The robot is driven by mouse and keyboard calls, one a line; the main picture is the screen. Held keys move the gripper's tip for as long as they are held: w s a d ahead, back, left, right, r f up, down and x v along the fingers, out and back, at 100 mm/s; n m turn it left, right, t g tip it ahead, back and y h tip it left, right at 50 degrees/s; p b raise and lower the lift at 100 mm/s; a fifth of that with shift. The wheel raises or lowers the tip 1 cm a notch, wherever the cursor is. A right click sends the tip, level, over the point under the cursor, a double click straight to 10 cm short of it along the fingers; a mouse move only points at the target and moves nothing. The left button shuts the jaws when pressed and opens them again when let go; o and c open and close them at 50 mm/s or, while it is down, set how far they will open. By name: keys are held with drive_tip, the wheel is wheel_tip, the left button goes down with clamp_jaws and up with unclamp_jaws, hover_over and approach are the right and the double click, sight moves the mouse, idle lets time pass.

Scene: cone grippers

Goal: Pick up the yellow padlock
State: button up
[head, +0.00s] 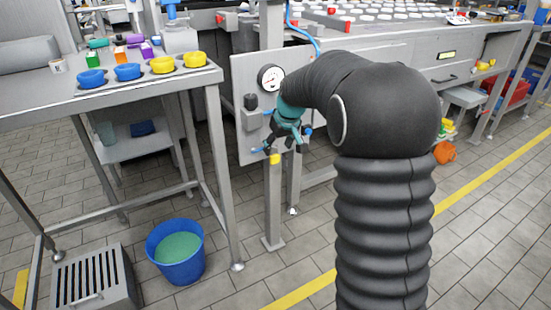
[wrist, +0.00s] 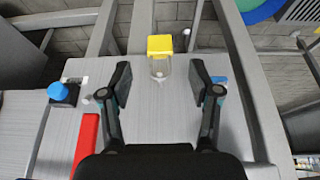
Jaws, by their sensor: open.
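The yellow padlock (wrist: 160,45) is in the wrist view, just beyond my fingertips and between their lines. A pale shackle extends from its body toward my gripper. In the head view the padlock (head: 275,158) is a small yellow block at the lower edge of the grey panel. My gripper (wrist: 160,82) is open, one black finger on each side, with nothing gripped. In the head view my gripper (head: 284,148) is in front of the panel beside the padlock, partly hiding its surroundings. I cannot tell whether a finger touches the shackle.
The grey panel (head: 246,75) carries a gauge (head: 271,78). In the wrist view a blue knob (wrist: 57,91) and a red bar (wrist: 87,140) lie to the left. A metal table (head: 130,92) with bowls stands at left, above a blue bucket (head: 176,273).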

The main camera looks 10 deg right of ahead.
sight(275, 155)
drive_tip(key=shift+x, duration=2.7)
clamp_jaws()
